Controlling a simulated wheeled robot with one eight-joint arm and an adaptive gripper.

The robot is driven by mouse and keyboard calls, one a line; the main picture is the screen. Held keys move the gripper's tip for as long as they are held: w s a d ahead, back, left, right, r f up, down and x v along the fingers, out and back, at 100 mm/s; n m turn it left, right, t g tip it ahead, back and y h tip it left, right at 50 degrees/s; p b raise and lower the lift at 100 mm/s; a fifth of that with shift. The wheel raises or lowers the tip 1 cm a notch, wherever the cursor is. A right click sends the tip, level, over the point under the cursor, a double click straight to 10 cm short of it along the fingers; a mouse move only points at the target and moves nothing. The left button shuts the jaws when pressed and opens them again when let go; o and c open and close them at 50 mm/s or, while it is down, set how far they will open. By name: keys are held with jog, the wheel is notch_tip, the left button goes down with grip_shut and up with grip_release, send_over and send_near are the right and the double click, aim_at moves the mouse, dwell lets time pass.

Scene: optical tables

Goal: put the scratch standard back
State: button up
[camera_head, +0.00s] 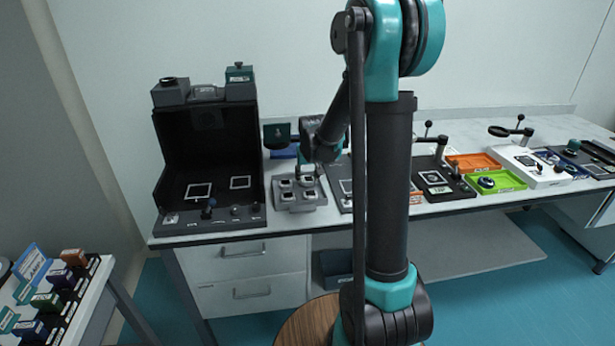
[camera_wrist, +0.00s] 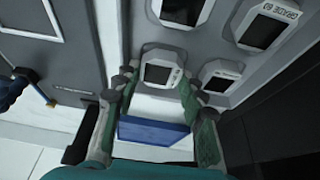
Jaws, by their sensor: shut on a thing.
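My gripper (camera_wrist: 155,86) is shut on a pale block with a dark square window, apparently the scratch standard (camera_wrist: 160,73); its marking is too small to read. Its fingers lie on either side of the block. The grey rack (camera_head: 300,207) stands on the table, and several similar windowed blocks sit in it. In the wrist view, one block marked "GRADE" (camera_wrist: 265,31) and another block (camera_wrist: 220,76) lie to the right of the held one. My gripper (camera_head: 308,166) is at the rack's back part in the head view. I cannot tell whether the held block touches the rack.
A black open-fronted booth (camera_head: 207,140) stands left of the rack. A blue block (camera_wrist: 153,133) lies close to my fingers in the wrist view. Orange tray (camera_head: 473,162) and green tray (camera_head: 508,181) lie farther right. A side table with coloured blocks (camera_head: 73,257) is at lower left.

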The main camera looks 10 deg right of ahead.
jog(key=shift+f, duration=0.35)
jog(key=o, duration=0.9)
jog(key=shift+s+r, duration=0.1)
jog(key=shift+r, duration=0.5)
jog(key=v, duration=1.1)
jog(key=s+d+f, duration=0.1)
jog(key=s+f, duration=0.3)
jog(key=s, duration=0.4)
jog(key=s+d+f, duration=0.1)
jog(key=s+f, duration=0.3)
jog(key=s, duration=0.5)
jog(key=s+d+f, duration=0.2)
jog(key=s+f, duration=0.2)
jog(key=s, duration=0.5)
jog(key=shift+f, duration=0.35)
jog(key=shift+d, duration=0.1)
